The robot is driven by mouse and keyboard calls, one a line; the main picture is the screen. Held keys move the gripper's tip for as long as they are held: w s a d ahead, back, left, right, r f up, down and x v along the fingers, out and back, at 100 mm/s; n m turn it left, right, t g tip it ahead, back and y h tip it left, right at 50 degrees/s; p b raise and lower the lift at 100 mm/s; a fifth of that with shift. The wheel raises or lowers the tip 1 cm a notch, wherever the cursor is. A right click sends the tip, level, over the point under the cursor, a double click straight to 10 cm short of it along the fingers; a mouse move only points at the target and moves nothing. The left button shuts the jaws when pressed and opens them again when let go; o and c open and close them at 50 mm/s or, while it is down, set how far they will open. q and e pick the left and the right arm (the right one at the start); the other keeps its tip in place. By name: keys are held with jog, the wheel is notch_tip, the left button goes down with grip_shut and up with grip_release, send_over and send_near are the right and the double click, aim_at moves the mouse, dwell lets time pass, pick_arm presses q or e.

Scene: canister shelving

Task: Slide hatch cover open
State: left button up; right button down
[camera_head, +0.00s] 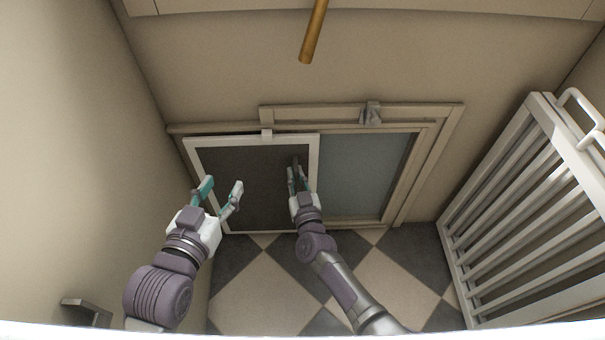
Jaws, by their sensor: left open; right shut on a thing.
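The hatch cover (252,168) is a dark panel in a white frame, low on the wall at the left part of a wooden hatch frame (437,135). To its right a blue-grey area (362,172) of the hatch shows uncovered by the dark panel. My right gripper (296,171) is shut on a dark upright handle (295,160) near the cover's right edge. My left gripper (222,186) is open and empty, in front of the cover's left part. The grippers hide small parts of the cover.
A top rail carries a small grey fitting (371,113). A white slatted rack (535,205) stands at the right. A wooden rod (312,35) hangs at top centre. A wall is close at the left. The checkered floor (265,295) shows no loose objects.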

jog(key=shift+a, duration=0.45)
jog(key=c, duration=1.2)
grip_release()
jog(key=shift+s+d, duration=0.1)
jog(key=shift+s, duration=0.05)
jog(key=v, duration=1.2)
